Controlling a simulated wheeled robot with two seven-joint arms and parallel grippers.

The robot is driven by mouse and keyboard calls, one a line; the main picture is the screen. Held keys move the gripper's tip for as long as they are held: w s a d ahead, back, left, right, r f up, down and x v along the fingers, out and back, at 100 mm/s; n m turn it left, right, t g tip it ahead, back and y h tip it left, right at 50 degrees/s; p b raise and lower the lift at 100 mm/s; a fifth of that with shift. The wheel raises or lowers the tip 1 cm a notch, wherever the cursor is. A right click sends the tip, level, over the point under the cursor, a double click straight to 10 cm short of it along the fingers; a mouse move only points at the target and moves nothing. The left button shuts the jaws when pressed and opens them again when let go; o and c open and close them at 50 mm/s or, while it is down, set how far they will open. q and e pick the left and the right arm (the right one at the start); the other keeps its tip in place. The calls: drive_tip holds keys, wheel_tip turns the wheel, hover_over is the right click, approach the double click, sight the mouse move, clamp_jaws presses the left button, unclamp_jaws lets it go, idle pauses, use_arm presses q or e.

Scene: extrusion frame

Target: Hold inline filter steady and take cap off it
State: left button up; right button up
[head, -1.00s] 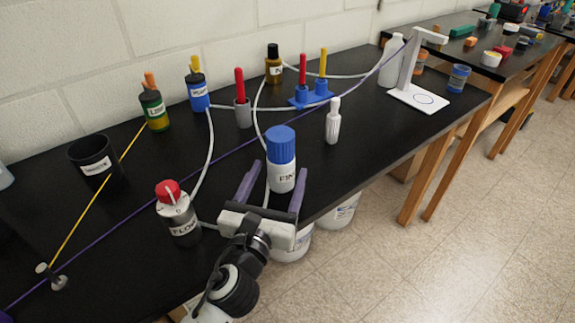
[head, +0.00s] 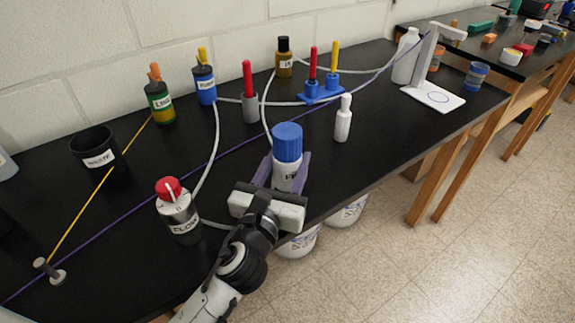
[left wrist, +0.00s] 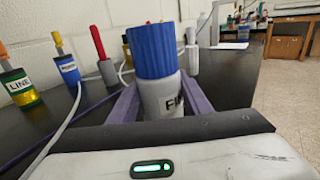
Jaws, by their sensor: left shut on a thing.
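The inline filter (head: 285,178) stands upright near the front edge of the black bench, a white cylinder with black lettering partly hidden. Its ribbed blue cap (head: 288,142) sits on top of the white body. In the left wrist view the filter (left wrist: 160,97) and the cap (left wrist: 153,50) stand straight ahead. My left gripper (head: 283,170) has its purple fingers closed on the white body from both sides, below the cap. My right gripper is in neither current view.
A bottle labelled FLOW with a red top (head: 179,218) stands left of my gripper. A small white dropper bottle (head: 343,122) is to the right. A black WASTE cup (head: 90,140), a purple line and a pale tube (head: 212,150) are on the left.

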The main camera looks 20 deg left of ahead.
sight(288, 131)
use_arm(q)
wheel_tip(288, 131, up, 10)
drive_tip(key=p, duration=0.4)
drive_tip(key=shift+r, duration=0.1)
drive_tip(key=o, duration=0.6)
drive_tip(key=shift+c, duration=0.2)
drive_tip(key=c, duration=0.9)
drive_tip(key=shift+c, duration=0.2)
